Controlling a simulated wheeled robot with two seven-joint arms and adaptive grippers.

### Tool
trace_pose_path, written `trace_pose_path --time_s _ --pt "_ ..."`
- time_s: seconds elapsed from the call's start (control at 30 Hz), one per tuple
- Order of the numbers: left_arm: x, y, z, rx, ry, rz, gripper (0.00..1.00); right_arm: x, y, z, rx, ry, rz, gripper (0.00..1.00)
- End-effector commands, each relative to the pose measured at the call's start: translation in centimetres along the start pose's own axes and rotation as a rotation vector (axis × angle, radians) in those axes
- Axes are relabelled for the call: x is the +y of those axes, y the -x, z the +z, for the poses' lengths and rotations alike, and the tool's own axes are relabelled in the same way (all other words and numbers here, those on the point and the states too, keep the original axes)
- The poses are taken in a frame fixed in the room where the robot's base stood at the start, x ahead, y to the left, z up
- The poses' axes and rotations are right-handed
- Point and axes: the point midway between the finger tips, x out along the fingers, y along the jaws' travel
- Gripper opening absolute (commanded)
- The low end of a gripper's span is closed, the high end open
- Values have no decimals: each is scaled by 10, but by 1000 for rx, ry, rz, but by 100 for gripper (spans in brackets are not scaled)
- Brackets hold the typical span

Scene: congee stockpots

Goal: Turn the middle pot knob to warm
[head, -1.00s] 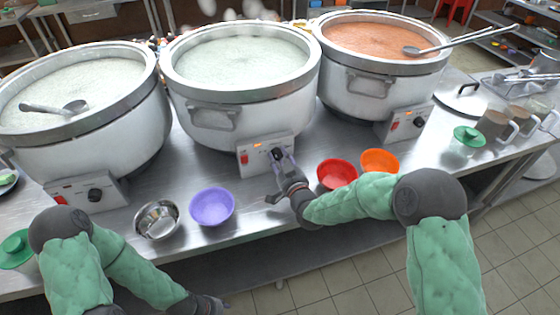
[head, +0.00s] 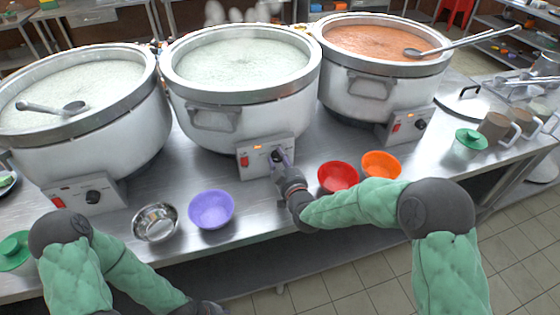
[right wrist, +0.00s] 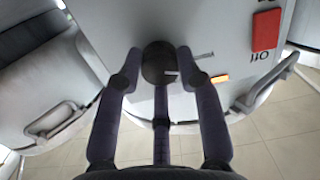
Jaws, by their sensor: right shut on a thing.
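The middle pot (head: 240,118) holds steaming pale congee and has a control box (head: 250,158) at its front. Its dark knob (head: 277,155) is mostly covered by my right gripper (head: 281,160) in the head view. In the right wrist view the round black knob (right wrist: 157,62) sits between the fingers of my right gripper (right wrist: 160,73), which are closed on its sides. A pale pointer mark shows beside the knob there. The setting labels are not readable. My left gripper (head: 212,308) is at the bottom edge, partly cut off, away from the pots.
A red switch (right wrist: 266,30) and a lit orange lamp (right wrist: 220,78) are on the same panel. A red bowl (head: 338,177), an orange bowl (head: 381,164), a purple bowl (head: 211,209) and a steel bowl (head: 156,222) stand along the counter's front. Pots flank the middle one.

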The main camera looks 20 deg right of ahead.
Motion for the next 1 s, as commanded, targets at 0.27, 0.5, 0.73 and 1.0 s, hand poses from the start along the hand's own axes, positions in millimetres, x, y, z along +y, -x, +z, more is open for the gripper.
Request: trace_pose_path --time_s 0.27,0.5,0.73,1.0 --pt "0 0 0 0 0 0 40 4 -3 -11 24 5 8 4" --pt "0 0 0 0 0 0 40 3 -2 -9 18 3 5 59" --pt "0 0 0 0 0 0 40 1 -1 -4 9 2 2 59" --pt "0 0 0 0 0 0 40 1 20 -3 6 1 2 59"
